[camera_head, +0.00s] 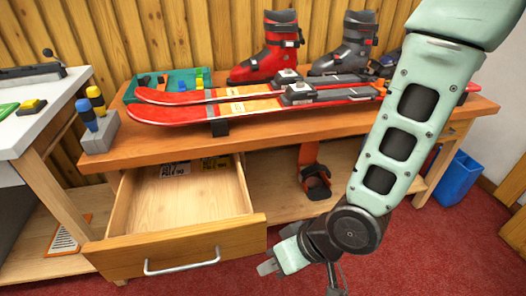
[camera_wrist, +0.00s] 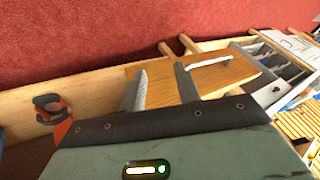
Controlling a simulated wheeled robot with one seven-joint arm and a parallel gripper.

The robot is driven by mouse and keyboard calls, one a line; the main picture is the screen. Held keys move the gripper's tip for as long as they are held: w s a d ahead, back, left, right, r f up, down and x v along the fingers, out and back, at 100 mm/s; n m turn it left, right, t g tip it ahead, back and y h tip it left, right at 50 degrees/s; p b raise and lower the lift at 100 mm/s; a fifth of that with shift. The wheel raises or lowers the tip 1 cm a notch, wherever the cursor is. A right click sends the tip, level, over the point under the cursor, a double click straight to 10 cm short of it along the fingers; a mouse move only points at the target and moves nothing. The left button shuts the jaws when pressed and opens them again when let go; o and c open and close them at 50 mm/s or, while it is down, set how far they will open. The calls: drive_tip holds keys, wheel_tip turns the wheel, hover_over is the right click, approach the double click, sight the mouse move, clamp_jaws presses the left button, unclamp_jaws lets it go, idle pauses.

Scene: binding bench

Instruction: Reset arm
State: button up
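My arm comes down across the right of the head view, and my gripper (camera_head: 275,250) hangs low in front of the bench, just right of the open drawer (camera_head: 190,252). In the wrist view my gripper (camera_wrist: 161,72) has its two fingers apart with nothing between them. The drawer's wooden front and pale handle (camera_wrist: 208,63) show beyond the fingertips. I cannot tell the exact gap between my gripper and the drawer front.
The orange-brown bench (camera_head: 170,150) carries red skis (camera_head: 190,110), a red boot (camera_head: 271,50) and a grey boot (camera_head: 345,48). A strapped binding part (camera_head: 315,182) lies on the lower shelf. A blue bin (camera_head: 458,180) stands right. Red carpet (camera_head: 420,265) is clear in front.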

drive_tip(key=s+d+r+n+g+h+p, duration=0.1)
drive_tip(key=s+d+r+h, duration=0.2)
drive_tip(key=d+r, duration=0.4)
drive_tip(key=s+d+r+g+h, duration=0.1)
drive_tip(key=s+d+r+h, duration=0.3)
drive_tip(key=r, duration=0.6)
wheel_tip(320, 180, up, 19)
drive_tip(key=w+y+p, duration=0.1)
drive_tip(key=p, duration=1.9)
drive_tip(key=shift+d, duration=0.25)
